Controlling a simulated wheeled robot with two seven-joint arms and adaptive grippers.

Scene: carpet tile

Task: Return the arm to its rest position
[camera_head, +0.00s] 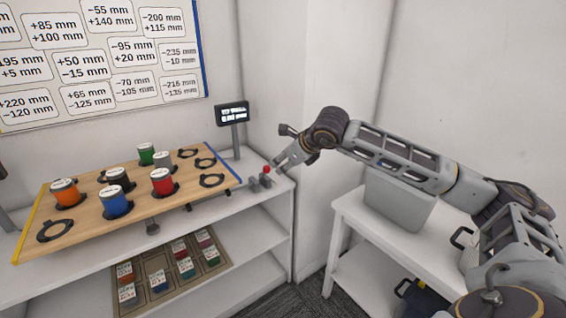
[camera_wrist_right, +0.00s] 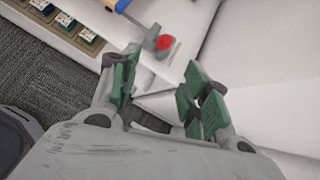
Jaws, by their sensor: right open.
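My right arm reaches in from the right in the head view. Its gripper (camera_head: 279,160) is at the right end of the shelf, close to a small device with a red knob (camera_head: 267,169). In the right wrist view the gripper (camera_wrist_right: 160,92) is open, with its two green-padded fingers apart and nothing between them. The red knob (camera_wrist_right: 165,42) shows beyond the fingertips, apart from them as far as I can see. My left gripper does not show in either view.
A wooden board (camera_head: 88,229) with several coloured canisters and black rings lies on the white shelf unit (camera_head: 283,187). A small screen (camera_head: 232,114) stands behind it. A white side table (camera_head: 352,213) with a grey bin (camera_head: 398,208) stands under my right arm. White walls close off the back.

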